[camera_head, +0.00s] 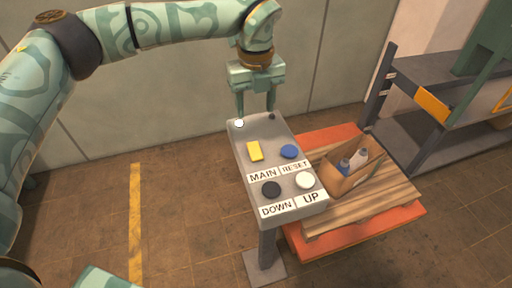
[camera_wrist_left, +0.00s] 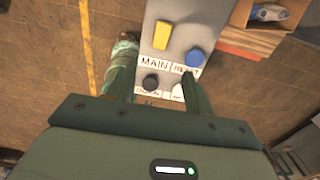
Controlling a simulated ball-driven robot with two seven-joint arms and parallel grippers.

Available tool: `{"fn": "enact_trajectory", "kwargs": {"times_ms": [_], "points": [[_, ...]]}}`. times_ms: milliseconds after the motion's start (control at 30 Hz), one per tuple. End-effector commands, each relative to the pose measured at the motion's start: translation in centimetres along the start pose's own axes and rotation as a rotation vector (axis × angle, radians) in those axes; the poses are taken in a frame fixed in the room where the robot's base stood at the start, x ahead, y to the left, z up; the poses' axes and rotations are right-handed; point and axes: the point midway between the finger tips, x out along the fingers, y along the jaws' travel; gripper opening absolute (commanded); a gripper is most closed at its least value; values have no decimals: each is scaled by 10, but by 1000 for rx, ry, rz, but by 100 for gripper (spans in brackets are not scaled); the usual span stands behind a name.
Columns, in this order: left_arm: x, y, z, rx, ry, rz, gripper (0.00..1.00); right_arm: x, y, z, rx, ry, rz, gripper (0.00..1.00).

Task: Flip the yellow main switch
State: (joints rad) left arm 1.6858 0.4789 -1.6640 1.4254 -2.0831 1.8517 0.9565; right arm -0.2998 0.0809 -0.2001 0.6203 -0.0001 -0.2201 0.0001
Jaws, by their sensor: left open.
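The yellow main switch (camera_head: 255,151) is a raised yellow block on a grey, tilted control panel (camera_head: 241,149), above a label reading MAIN. In the left wrist view the yellow switch (camera_wrist_left: 161,35) lies ahead of the fingers, near the top edge. My left gripper (camera_head: 256,117) is open and empty, its fingers pointing down at the far end of the panel, beyond the switch. In the left wrist view the left gripper's (camera_wrist_left: 157,82) two fingers stand wide apart, with labels and buttons showing between them. I cannot tell whether a fingertip touches the panel. My right gripper is not in view.
A blue RESET button (camera_head: 289,151) sits right of the switch. A black DOWN button (camera_head: 271,189) and a white UP button (camera_head: 305,180) sit nearer. An open box with bottles (camera_head: 351,176) stands on a wooden pallet (camera_head: 371,204) to the right. Floor left is clear.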

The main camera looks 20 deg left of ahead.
Motion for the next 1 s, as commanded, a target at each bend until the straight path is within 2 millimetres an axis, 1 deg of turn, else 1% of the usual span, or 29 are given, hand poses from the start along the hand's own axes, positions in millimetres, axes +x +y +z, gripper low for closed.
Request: {"fn": "enact_trajectory", "kwargs": {"times_ms": [33,167,300,400,500,600,700,800,1000], "points": [[11,0,-1,2,4,3,53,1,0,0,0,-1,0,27],[44,0,-2,4,6,2,53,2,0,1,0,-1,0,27],[81,0,-3,6,7,1,53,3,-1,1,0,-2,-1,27],[104,-1,-3,6,6,0,53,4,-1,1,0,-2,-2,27],[123,-1,-3,7,6,-1,53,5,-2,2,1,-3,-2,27],[136,-1,-3,7,5,-2,53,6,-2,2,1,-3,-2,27],[144,-1,-3,7,5,-2,53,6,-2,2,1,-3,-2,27],[148,-1,-2,7,4,-3,53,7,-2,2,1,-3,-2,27],[148,-1,-2,8,3,-3,53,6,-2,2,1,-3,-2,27]]}}
